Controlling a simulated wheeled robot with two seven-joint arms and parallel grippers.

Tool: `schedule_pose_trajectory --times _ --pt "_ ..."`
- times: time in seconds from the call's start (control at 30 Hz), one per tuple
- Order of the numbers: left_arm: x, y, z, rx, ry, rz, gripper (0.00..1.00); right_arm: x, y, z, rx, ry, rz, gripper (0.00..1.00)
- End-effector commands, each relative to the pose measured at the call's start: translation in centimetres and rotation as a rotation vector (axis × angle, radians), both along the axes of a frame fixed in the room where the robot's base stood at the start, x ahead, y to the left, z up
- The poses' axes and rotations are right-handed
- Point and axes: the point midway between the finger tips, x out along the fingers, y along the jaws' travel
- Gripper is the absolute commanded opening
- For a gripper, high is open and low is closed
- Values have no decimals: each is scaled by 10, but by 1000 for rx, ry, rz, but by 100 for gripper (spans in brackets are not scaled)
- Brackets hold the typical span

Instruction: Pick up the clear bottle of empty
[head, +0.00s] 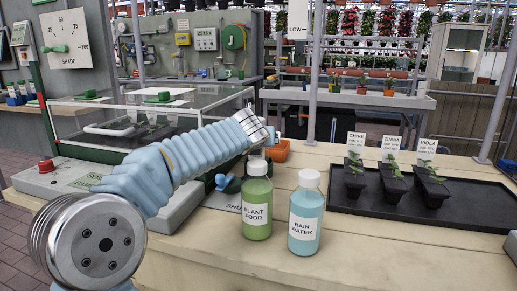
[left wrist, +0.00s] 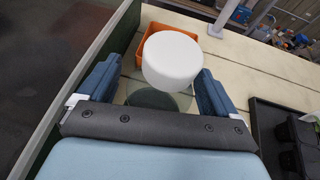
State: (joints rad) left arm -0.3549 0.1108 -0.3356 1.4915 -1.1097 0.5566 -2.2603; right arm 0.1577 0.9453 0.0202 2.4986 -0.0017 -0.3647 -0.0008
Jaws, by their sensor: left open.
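In the left wrist view, a clear bottle (left wrist: 160,101) with a wide white cap (left wrist: 172,60) stands between the fingers of my left gripper (left wrist: 157,71). The gripper is open. The cap is nearer the right finger, and a wider gap shows at the left finger. The bottle's label is not visible, and I cannot make the bottle out in the head view, where my left arm covers that area. A green plant food bottle (head: 257,208) and a blue rain water bottle (head: 305,215) stand upright in front. My right gripper is not in view.
An orange container (head: 279,151) is just behind the clear bottle. A black tray (head: 460,208) with several labelled seedling pots lies at right. A glass-covered box (head: 90,113) stands at left.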

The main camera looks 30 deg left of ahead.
Motion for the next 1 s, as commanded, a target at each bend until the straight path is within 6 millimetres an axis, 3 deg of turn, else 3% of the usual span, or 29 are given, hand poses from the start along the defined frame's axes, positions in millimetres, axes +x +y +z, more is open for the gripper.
schedule_pose_trajectory --times 0.27,0.63,1.0 --pt "5 2 -2 0 -1 0 92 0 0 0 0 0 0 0" --pt "4 2 -2 0 -1 0 37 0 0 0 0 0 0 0" --pt "4 2 6 0 -1 1 36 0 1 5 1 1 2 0"
